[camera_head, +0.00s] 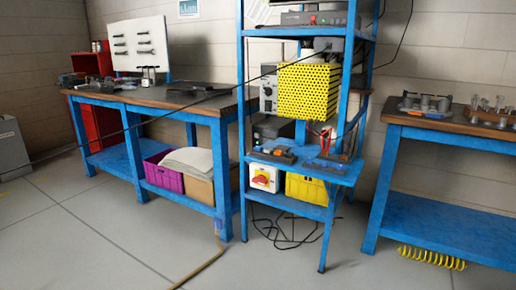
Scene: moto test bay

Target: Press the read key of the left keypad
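No keypad is clear enough to identify, and no read key can be made out. Two small dark devices lie on the low blue shelf of the rack: a left device (273,154) with orange on it, and a right device (326,165) with blue and orange parts. I cannot tell whether these are the keypads. A grey unit (314,18) with small red buttons or lights sits on the rack's top shelf. My gripper is not in view.
The blue rack (243,110) holds a yellow perforated box (309,91). Workbenches stand left (150,97) and right (450,124). Cables (285,232) lie beneath; the front floor is mostly clear.

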